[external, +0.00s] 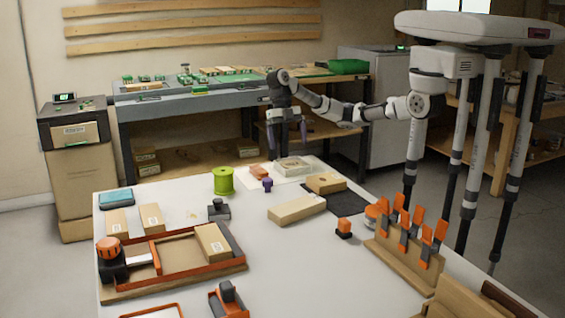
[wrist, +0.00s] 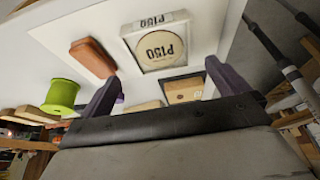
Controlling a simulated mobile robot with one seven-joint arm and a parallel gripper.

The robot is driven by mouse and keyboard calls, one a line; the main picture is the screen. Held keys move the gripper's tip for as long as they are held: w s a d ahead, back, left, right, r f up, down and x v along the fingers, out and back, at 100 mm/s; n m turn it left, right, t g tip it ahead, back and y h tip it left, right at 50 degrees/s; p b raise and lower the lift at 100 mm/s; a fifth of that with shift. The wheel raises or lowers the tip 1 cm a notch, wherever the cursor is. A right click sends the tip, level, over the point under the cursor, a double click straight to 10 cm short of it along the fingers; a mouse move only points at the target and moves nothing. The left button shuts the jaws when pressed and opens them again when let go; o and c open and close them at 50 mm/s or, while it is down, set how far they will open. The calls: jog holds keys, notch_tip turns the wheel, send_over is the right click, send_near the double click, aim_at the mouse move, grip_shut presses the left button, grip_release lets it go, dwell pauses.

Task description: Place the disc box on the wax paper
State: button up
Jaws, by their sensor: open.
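The disc box (external: 293,166) is a shallow, pale square box near the table's far edge. In the wrist view, the disc box (wrist: 127,32) holds a round cream disc marked P150. A pale sheet that looks like the wax paper (external: 243,178) lies around and left of it. I cannot tell whether the box rests fully on this sheet. My gripper (external: 289,140) is above the far edge, close over the box and pointing down. In the wrist view, my gripper (wrist: 162,76) has its purple fingers wide apart with nothing between them.
An orange-brown block (wrist: 93,58) is beside the disc box, with a green spool (external: 223,181) farther left. A cardboard box (external: 326,183) sits on a dark mat (external: 347,203) to the right. A long carton (external: 297,209) and orange-handled tools (external: 405,229) are nearer.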

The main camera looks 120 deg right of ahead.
jog(key=v, duration=0.5)
